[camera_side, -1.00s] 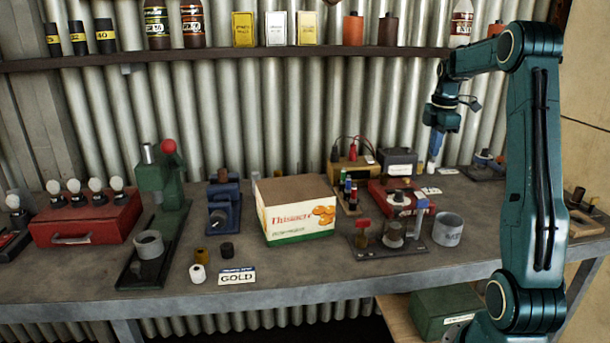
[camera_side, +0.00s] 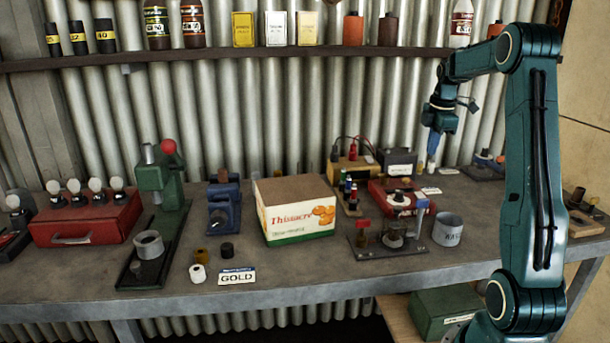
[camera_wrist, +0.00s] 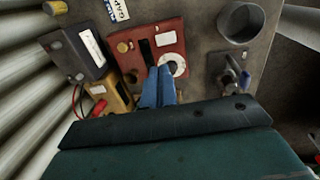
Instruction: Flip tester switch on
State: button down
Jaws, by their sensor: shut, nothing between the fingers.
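A red box (camera_side: 386,190) stands toward the back right of the bench, partly hidden behind a small fixture. In the wrist view its top (camera_wrist: 165,32) carries a brass knob (camera_wrist: 122,47), a black slot or lever (camera_wrist: 146,52) and a white ring-shaped dial (camera_wrist: 173,65). I cannot tell which way any switch sits. My gripper (camera_side: 431,165) points down beside the box. Its blue fingers (camera_wrist: 158,85) are shut and empty, with the tips close to the black part and the dial in the wrist view. I cannot tell whether they touch.
A yellow instrument (camera_side: 355,172) with leads and a dark labelled box (camera_side: 398,162) stand behind. A grey can (camera_side: 447,229) and a fixture with a blue post (camera_side: 421,212) stand in front. A cardboard box (camera_side: 295,207) is to the left.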

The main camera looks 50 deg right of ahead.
aim_at(420, 193)
jog(key=f, duration=0.4)
jog(key=w+d+f, duration=0.1)
jog(key=f, duration=0.8)
jog(key=shift+w+d+f, duration=0.15)
jog(key=shift+w, duration=0.05)
jog(key=shift+f, duration=0.1)
jog(key=shift+d+f, duration=0.1)
jog(key=shift+f, duration=0.05)
dwell(0.4)
jog(key=shift+s+a, duration=0.55)
jog(key=shift+a, duration=0.05)
jog(key=shift+r+g, duration=0.25)
jog(key=shift+g, duration=0.05)
notch_tip(420, 193, up, 14)
jog(key=s+a, duration=0.1)
jog(key=shift+s+a+f, duration=0.15)
jog(key=shift+a, duration=0.05)
dwell(0.5)
